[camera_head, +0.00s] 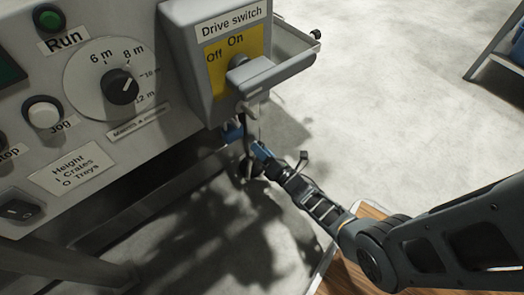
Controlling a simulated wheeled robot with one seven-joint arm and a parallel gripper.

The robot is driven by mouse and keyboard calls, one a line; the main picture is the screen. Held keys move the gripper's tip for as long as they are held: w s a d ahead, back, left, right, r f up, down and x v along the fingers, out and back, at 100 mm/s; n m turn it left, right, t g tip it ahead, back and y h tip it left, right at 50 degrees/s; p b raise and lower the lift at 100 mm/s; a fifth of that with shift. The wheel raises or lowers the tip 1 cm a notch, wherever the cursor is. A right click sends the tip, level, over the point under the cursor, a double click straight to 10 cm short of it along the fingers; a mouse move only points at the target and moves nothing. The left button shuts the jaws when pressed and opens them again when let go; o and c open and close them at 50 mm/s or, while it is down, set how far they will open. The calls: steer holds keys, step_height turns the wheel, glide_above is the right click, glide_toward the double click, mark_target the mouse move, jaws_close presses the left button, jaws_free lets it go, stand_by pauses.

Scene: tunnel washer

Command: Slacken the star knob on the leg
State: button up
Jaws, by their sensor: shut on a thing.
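My gripper (252,158) is low beneath the drive switch box, at the end of my arm, which reaches in from the lower right. It is shut on a small dark thing, which looks like the star knob (248,168). The knob is small, shadowed and partly covered by the gripper, so its lobes and how far it is turned cannot be made out. The leg behind it is mostly hidden by the box and the gripper.
The drive switch box (190,50) with its grey lever (262,78) overhangs my gripper closely. The control panel (60,135) with its dial (121,86) fills the left. A wooden top (372,212) lies under my arm. Open floor (400,110) spreads to the right.

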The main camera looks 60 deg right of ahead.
steer(key=shift+s+f+n, duration=0.1)
steer(key=shift+n, duration=3.8)
steer(key=o, duration=1)
steer(key=shift+o, duration=0.2)
steer(key=shift+s, duration=0.1)
steer(key=p+v, duration=0.1)
steer(key=v, duration=0.6)
steer(key=shift+s, duration=0.3)
steer(key=shift+a, duration=0.15)
